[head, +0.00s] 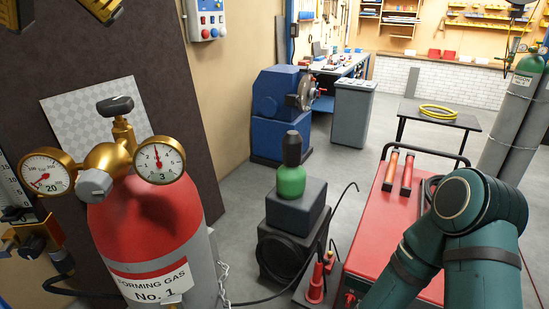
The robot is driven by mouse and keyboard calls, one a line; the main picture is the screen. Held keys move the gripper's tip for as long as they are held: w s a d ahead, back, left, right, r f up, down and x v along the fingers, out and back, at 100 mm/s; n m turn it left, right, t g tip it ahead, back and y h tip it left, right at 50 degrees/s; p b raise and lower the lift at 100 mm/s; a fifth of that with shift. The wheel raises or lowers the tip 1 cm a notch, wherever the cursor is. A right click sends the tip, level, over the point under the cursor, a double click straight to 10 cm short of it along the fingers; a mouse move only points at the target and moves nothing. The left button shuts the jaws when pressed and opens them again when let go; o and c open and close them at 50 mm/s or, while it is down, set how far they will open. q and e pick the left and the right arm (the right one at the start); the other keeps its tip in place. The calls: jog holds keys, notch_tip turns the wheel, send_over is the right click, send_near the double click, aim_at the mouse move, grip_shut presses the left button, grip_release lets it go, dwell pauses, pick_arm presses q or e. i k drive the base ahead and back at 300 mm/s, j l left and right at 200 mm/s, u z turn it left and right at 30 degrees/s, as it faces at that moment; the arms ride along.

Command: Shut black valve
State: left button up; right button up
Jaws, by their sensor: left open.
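A red gas cylinder (150,225) stands upright at the left, labelled forming gas No. 1. A black valve knob (115,105) tops its brass stem, above two round gauges, one on each side.
A chain and black hoses hang near the cylinder. A black box (296,205) with a green bottle (291,181) stands in the middle. A red cart (370,235) is at the right, grey cylinders (510,110) behind it. Grey floor is free toward the back.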

aim_at(117, 111)
jog(key=k+l, duration=0.6)
jog(key=k, duration=0.15)
